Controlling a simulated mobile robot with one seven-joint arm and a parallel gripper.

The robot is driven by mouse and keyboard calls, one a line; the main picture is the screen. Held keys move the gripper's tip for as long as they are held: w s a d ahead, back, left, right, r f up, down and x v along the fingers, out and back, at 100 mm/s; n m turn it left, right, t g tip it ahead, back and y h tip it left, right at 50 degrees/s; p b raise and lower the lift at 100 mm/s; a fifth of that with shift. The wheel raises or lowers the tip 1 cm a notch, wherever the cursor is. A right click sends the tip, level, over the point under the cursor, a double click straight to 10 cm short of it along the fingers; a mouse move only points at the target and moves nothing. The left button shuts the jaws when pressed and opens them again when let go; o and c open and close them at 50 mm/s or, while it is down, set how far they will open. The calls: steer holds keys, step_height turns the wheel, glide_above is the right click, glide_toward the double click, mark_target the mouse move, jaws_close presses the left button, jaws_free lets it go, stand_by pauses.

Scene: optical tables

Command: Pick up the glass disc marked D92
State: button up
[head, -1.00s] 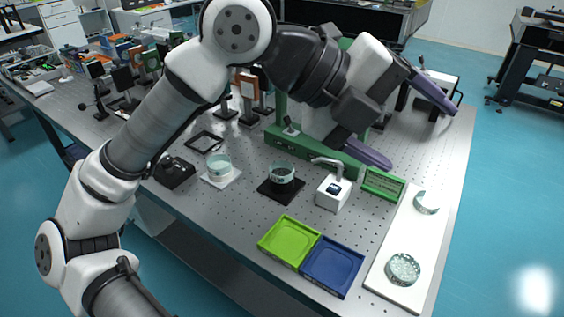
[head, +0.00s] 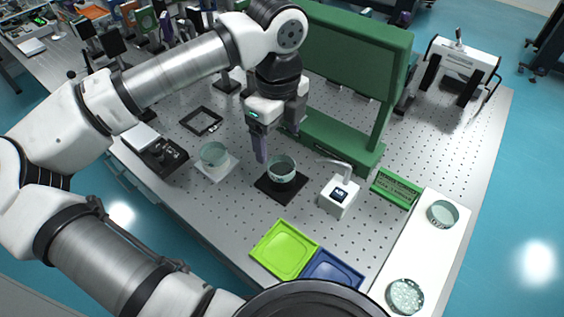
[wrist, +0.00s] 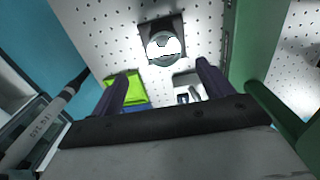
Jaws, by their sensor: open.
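Several round glass discs show in the head view, and I cannot read D92 on any of them. One glass disc (head: 281,169) sits on a black square pad (head: 267,190); it also shows in the wrist view (wrist: 163,46), bright, beyond my fingertips. A second disc (head: 213,154) is on a white pad to its left. Two more, a clear disc (head: 443,213) and a speckled disc (head: 405,296), lie on a white board at the right. My gripper (head: 279,147) is open and empty, pointing down above and slightly behind the black-pad disc, its purple fingers apart.
A green frame (head: 352,50) stands behind my gripper. A white device with a bent arm (head: 338,195) stands right of the black pad, near a green sign (head: 397,187). Green (head: 284,249) and blue (head: 333,270) trays lie in front. A black square frame (head: 201,121) lies at the left.

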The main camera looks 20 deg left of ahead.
mark_target(281, 165)
steer(key=f, duration=0.2)
steer(key=f+p, duration=0.1)
steer(key=f, duration=0.2)
steer(key=f+p, duration=0.1)
steer(key=f, duration=0.2)
steer(key=shift+w+d, duration=0.2)
steer(key=shift+w, duration=0.05)
steer(key=c, duration=1.2)
